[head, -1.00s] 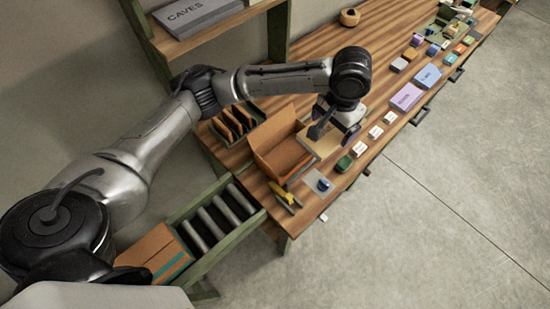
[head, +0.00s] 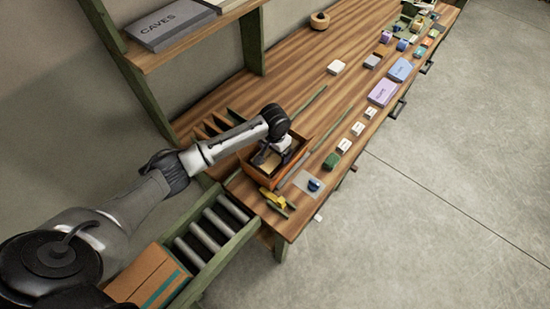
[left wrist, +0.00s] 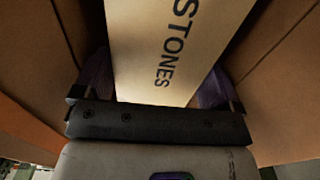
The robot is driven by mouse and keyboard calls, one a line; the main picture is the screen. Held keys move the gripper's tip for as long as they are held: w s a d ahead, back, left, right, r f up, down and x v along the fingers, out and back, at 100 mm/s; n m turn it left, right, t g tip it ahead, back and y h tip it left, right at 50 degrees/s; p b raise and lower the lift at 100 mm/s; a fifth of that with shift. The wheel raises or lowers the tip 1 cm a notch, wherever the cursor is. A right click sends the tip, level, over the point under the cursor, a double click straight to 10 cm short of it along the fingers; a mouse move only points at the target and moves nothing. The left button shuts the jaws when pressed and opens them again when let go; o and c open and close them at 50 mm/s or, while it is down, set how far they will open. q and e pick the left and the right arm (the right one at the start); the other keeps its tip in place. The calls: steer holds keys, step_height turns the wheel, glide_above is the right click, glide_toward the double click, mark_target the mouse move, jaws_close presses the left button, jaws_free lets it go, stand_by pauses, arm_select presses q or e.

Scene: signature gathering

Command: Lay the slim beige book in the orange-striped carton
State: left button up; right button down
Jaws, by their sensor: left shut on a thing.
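The open brown carton (head: 259,178) stands on the near left part of the bench. My left gripper (head: 272,155) reaches down inside it, shut on the slim beige book. The book, lettered "STONES", fills the middle of the left wrist view (left wrist: 165,45), with a finger at each side edge. Brown carton walls (left wrist: 35,65) rise on both sides of it, and an orange band shows at the lower left there. Whether the book touches the carton floor is hidden. My right gripper is out of view.
A teal-striped carton (head: 150,275) sits on the roller rack (head: 214,228) at the lower left. A yellow tool (head: 272,198), a blue item on a pale sheet (head: 314,185) and a green block (head: 331,161) lie near the carton. A slotted rack (head: 215,124) stands behind it.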

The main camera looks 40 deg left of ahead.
mark_target(275, 158)
arm_select(q)
steer(key=shift+f, duration=2.35)
steer(key=shift+f, duration=0.1)
steer(key=o, duration=0.8)
steer(key=shift+c, duration=0.2)
step_height(275, 158, up, 12)
steer(key=shift+r+p, duration=0.15)
steer(key=shift+p, duration=0.25)
